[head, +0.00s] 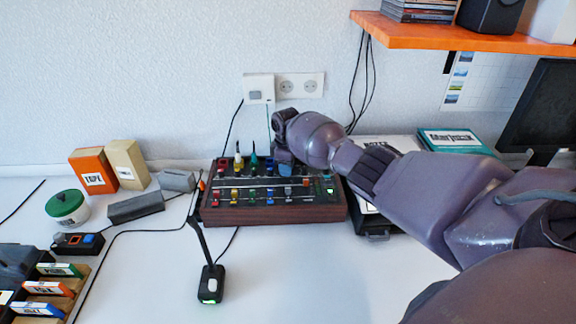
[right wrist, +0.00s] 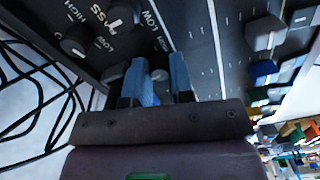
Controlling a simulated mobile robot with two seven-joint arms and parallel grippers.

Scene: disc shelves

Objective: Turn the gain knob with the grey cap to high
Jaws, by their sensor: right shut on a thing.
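The mixer (head: 275,214), a dark panel with wooden sides and coloured caps, stands against the wall in the head view. My right gripper (head: 285,160) reaches down onto its back right part and hides what is under it there. In the right wrist view, the blue fingers of my right gripper (right wrist: 158,82) are shut on a small grey cap (right wrist: 160,75), mostly hidden between them. Its pointer and setting cannot be seen. Beside it are a dark knob (right wrist: 75,40) and a knob with a white pointer near the word BASS (right wrist: 124,14). My left gripper is not in view.
A microphone-like stand (head: 211,285) is in front of the mixer. Grey blocks (head: 136,207), a green-lidded jar (head: 67,207) and boxes stand at the left. An orange shelf (head: 450,36) overhangs the right.

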